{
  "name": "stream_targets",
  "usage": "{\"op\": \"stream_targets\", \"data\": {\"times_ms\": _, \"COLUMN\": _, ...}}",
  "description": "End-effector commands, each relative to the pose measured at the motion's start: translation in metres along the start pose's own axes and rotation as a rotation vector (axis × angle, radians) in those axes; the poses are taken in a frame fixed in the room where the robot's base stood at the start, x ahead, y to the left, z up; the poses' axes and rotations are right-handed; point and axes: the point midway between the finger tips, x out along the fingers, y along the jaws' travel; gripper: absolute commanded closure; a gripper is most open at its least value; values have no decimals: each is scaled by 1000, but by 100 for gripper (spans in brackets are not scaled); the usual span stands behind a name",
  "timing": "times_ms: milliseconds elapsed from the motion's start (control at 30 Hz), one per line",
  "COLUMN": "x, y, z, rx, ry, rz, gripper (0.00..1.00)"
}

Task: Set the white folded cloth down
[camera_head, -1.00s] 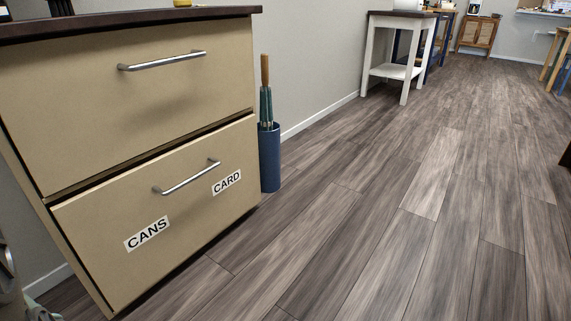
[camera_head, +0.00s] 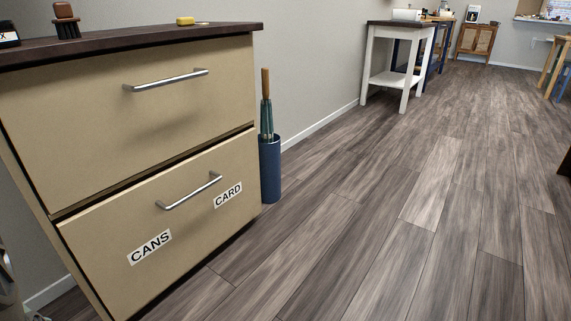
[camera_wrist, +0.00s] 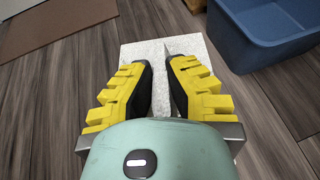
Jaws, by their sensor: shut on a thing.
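The white folded cloth (camera_wrist: 155,49) shows in the wrist view, a pale flat square around and beyond my fingertips. My gripper (camera_wrist: 158,62) has yellow ribbed fingers with dark pads and is shut on the cloth; a narrow gap shows between the pads. Part of the cloth is hidden behind the fingers. I cannot tell how high it is above the wood floor. Neither cloth nor gripper shows in the head view.
A blue bin (camera_wrist: 268,38) is close at the right in the wrist view; a brown flat panel (camera_wrist: 55,28) lies upper left. In the head view, a beige cabinet (camera_head: 165,115), umbrella holder (camera_head: 270,170) and white side table (camera_head: 392,80) line the wall. Floor to the right is clear.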

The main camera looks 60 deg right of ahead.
Motion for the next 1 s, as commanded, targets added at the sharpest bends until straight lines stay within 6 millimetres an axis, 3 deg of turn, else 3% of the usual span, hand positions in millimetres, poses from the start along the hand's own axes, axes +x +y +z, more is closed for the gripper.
{"op": "stream_targets", "data": {"times_ms": 1000, "x": -11, "y": -13, "z": 42, "rx": -1, "ry": -4, "rz": -6, "gripper": 100}}
